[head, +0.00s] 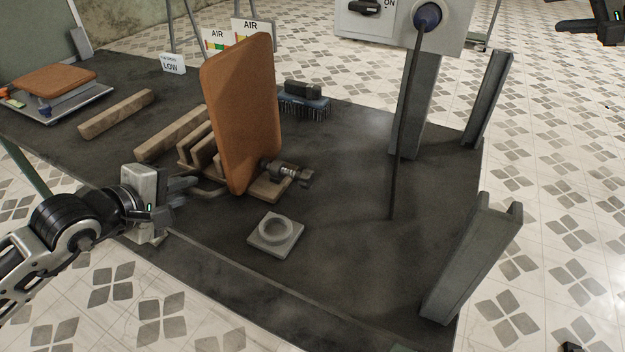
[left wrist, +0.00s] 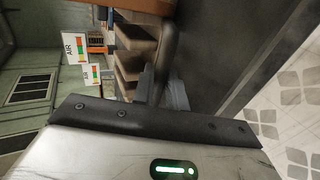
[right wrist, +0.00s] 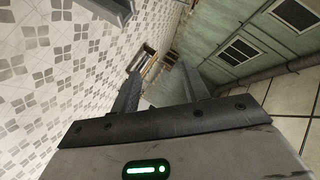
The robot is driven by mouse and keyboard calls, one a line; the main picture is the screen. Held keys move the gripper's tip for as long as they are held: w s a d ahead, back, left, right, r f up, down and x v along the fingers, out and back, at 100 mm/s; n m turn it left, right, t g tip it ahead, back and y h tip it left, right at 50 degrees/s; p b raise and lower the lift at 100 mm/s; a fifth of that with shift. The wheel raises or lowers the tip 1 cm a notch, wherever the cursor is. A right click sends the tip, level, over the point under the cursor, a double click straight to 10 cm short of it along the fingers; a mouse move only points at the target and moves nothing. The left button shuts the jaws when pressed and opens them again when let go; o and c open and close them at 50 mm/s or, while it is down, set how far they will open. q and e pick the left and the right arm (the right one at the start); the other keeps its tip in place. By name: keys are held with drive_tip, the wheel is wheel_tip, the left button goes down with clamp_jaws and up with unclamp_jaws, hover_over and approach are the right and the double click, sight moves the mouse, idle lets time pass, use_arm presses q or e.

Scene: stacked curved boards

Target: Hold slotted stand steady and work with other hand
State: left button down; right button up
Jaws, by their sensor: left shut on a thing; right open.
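The wooden slotted stand (head: 197,150) sits on the dark table, with several upright slats. Its slats also show in the left wrist view (left wrist: 128,62). A brown curved board (head: 240,115) stands upright and slightly tilted at the stand, hiding part of it. My left gripper (head: 188,188) is at the stand's near left side, shut on a dark curved bar (left wrist: 167,45) that appears to be part of the stand. My right gripper (right wrist: 162,92) is open and empty, away from the table; its arm shows at the head view's top right.
A clamp-like tool (head: 288,172) lies right of the board. A grey square block with a ring (head: 275,232) is in front. A brush (head: 303,100) lies behind. Another brown board (head: 55,79) rests at far left.

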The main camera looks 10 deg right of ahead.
drive_tip(key=s+d+r+m+t+h, duration=0.4)
drive_tip(key=s+d+r+h, duration=0.1)
drive_tip(key=d+r, duration=0.45)
drive_tip(key=s+d+r+m+t+h, duration=0.4)
drive_tip(key=d+r+m+h, duration=0.15)
drive_tip(key=d+r, duration=0.4)
drive_tip(key=n+g+y, duration=1)
drive_tip(key=n+y, duration=0.8)
drive_tip(key=n, duration=1.4)
hover_over(310, 180)
wheel_tip(310, 180, down, 33)
drive_tip(key=s+f+h, duration=0.1)
drive_tip(key=f, duration=0.2)
drive_tip(key=s+d+f+g, duration=0.1)
drive_tip(key=f, duration=0.2)
drive_tip(key=s+d+f+h, duration=0.1)
drive_tip(key=f, duration=0.3)
drive_tip(key=shift+s+d+f+n+g+h, duration=0.1)
drive_tip(key=shift+s+d+n+g+h, duration=0.15)
drive_tip(key=shift+n+g+h, duration=0.1)
drive_tip(key=shift+w+f, duration=0.1)
drive_tip(key=shift+f, duration=0.15)
drive_tip(key=shift+x, duration=2.05)
